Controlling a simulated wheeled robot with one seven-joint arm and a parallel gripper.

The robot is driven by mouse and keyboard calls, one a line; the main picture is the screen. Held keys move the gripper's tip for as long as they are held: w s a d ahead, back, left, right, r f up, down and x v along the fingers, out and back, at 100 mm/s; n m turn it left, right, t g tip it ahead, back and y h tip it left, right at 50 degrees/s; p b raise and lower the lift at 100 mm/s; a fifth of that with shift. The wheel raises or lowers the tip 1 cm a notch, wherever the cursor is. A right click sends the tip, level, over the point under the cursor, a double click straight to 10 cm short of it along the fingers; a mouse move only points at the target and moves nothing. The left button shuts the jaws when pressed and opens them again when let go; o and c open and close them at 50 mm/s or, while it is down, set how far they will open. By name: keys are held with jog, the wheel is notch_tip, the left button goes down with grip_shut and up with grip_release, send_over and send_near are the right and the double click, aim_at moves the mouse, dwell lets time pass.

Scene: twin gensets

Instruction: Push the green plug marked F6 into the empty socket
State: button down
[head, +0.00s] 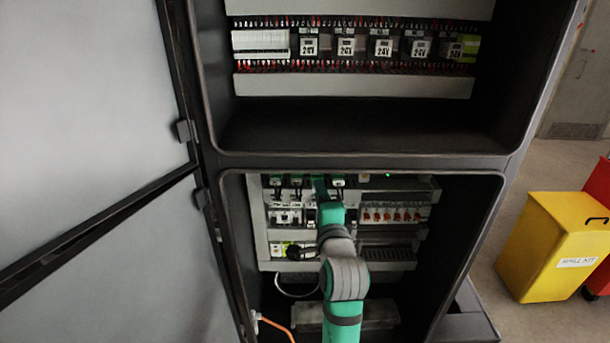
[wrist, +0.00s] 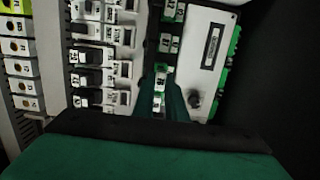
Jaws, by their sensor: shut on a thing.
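In the wrist view my gripper (wrist: 166,84) reaches into a column of green plugs with white labels. It is shut on a green plug (wrist: 161,77) that sits between the fingertips. The label on it is too small to read, so I cannot confirm F6. Other green plugs (wrist: 169,43) line the same column beyond it. The empty socket cannot be made out. In the head view my gripper (head: 320,184) is at the top row of the lower cabinet, and my arm covers the contact. I cannot tell how deep the plug sits.
A white module (wrist: 210,45) with a black knob stands right of the plugs, and breakers (wrist: 88,77) stand left. The lower cabinet's frame (head: 360,162) surrounds my arm. An open door (head: 100,250) is at left. A yellow spill-kit bin (head: 550,245) stands at right.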

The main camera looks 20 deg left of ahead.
jog(key=shift+w+d, duration=0.1)
jog(key=shift+d, duration=0.05)
jog(key=shift+w+a, duration=0.3)
jog(key=shift+w, duration=0.05)
jog(key=shift+w, duration=0.45)
dwell(0.6)
jog(key=shift+s+a, duration=0.1)
jog(key=shift+a, duration=0.15)
jog(key=shift+d, duration=0.3)
jog(key=shift+a, duration=0.15)
jog(key=shift+w+a, duration=0.15)
jog(key=shift+w, duration=0.4)
dwell(0.5)
jog(key=shift+s+a, duration=0.1)
jog(key=shift+a, duration=0.05)
jog(key=shift+s+d, duration=0.2)
